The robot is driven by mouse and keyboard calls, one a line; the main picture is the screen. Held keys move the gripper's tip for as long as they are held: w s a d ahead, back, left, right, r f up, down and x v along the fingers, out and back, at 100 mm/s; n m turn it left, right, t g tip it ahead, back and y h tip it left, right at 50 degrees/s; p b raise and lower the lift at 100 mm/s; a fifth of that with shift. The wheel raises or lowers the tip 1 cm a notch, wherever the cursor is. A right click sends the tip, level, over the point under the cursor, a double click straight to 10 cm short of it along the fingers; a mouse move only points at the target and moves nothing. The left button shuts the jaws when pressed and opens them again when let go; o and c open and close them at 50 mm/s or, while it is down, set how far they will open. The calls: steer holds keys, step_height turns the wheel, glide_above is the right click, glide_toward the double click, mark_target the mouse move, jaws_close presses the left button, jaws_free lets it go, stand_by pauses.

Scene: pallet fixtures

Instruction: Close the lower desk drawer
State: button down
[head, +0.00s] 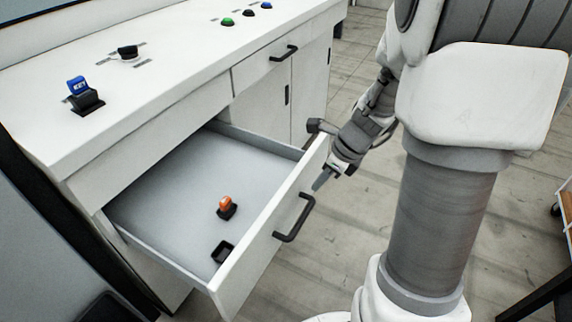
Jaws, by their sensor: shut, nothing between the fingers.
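The lower desk drawer (262,262) is pulled well out from the white desk (190,85), its grey inside showing. Its front panel carries a dark bar handle (296,220). My gripper (320,181) is shut and empty at the outer side of the drawer front, above and to the right of the handle. Whether its tip touches the panel I cannot tell. An orange piece in a black holder (227,206) and an empty black holder (222,251) sit on the drawer floor.
On the desktop are a blue key block in a black holder (83,97), a black knob (128,52) and green, black and blue buttons (247,12). A closed drawer handle (284,54) is further along the desk. Open floor (330,265) lies before the drawer.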

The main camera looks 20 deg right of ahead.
steer(key=b+x, duration=0.3)
steer(key=x, duration=0.7)
steer(key=shift+b, duration=0.4)
